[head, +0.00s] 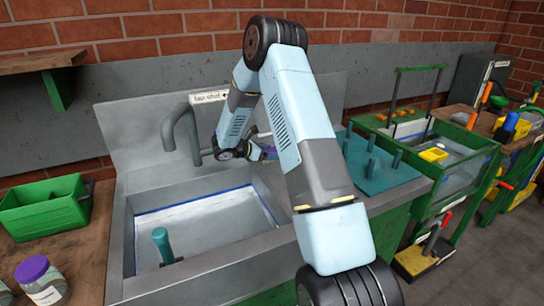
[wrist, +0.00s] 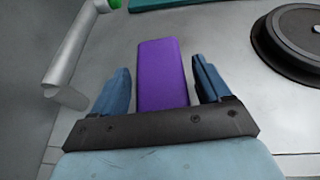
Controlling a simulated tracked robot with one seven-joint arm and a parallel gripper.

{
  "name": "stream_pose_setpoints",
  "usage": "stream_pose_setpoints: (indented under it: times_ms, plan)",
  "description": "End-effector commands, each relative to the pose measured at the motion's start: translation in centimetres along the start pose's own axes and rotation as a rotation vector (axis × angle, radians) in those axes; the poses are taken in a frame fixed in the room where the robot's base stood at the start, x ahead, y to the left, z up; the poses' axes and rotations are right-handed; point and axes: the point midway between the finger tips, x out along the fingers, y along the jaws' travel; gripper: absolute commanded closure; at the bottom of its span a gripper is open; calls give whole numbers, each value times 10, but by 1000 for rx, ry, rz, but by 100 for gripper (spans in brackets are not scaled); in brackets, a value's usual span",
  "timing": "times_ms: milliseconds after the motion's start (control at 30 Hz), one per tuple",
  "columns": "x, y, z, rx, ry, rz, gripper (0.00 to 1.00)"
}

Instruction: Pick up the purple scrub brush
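The purple scrub brush (wrist: 162,75) shows in the wrist view as a long purple block on the grey steel surface. It lies between the two blue fingers of my gripper (wrist: 162,70). The fingers are apart, with a narrow gap on each side of the brush. In the head view my gripper (head: 258,151) is low over the steel by the sink's back right corner, and a bit of purple shows beside it. My arm hides much of that area. Whether the fingers reach down to the brush's height cannot be told.
A grey tap (head: 178,130) stands left of my gripper, and a steel pipe (wrist: 72,50) is close in the wrist view. A dark round disc (wrist: 295,38) lies to the right. A teal pegged rack (head: 378,170) stands right. The sink (head: 205,222) holds a teal-handled tool (head: 162,245).

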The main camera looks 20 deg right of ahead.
Motion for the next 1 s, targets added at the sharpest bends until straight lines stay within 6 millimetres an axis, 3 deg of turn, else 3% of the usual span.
stream_pose_setpoints:
  times_ms: [67, 500, 833, 1000]
  plan:
    - [0, 0, 0, 0, 0, 0, 31]
    - [0, 0, 0, 0, 0, 0, 74]
    - [-2, 0, 4, 1, -1, 0, 75]
    - [-9, 0, 22, 3, -2, 2, 75]
